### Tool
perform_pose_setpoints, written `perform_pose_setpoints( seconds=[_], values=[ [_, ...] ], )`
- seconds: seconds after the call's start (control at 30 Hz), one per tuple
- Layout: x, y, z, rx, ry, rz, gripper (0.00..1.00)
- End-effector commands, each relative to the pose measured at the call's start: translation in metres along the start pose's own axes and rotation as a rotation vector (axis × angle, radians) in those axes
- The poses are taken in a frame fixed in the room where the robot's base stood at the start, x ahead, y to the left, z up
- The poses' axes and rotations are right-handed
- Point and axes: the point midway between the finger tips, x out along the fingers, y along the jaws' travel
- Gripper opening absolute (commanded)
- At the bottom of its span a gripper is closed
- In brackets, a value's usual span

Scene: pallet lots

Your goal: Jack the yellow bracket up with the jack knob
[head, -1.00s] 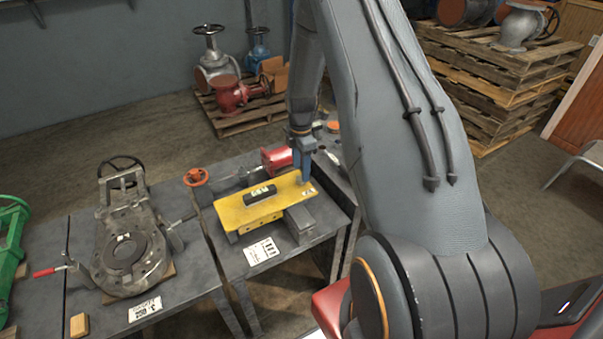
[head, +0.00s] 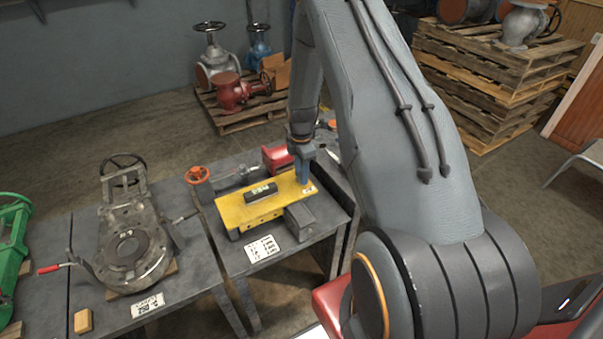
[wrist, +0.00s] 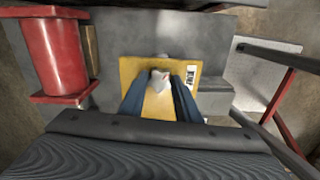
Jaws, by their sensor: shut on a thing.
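The yellow bracket (head: 240,218) lies on the grey table, with a black labelled block (head: 260,192) on top. My gripper (head: 304,184) points down over the bracket's right end, its blue fingers low at the surface. In the wrist view, the fingers stand on either side of a pale grey jack knob (wrist: 159,77), and the gripper is shut on it. The yellow bracket (wrist: 134,68) shows around and behind the knob. In the head view the fingers hide the knob. I cannot tell whether the bracket is raised.
A grey block (head: 300,222) stands at the bracket's front right. A red part (head: 276,158) and an orange handwheel (head: 197,175) are behind and left. A grey flanged casting (head: 128,250) fills the left table. A white label card (head: 262,248) lies in front.

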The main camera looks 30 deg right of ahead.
Motion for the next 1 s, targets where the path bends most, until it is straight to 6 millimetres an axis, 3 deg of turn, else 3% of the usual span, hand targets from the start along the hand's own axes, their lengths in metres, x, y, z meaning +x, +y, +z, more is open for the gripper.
perform_pose_setpoints(
  seconds=[0.37, 1.0],
  values=[
    [0.0003, 0.0006, 0.0001, 0.106, 0.0, 0.001, 0.07],
    [0.0008, 0.0007, 0.0002, 0.679, 0.0, 0.003, 0.07]
  ],
)
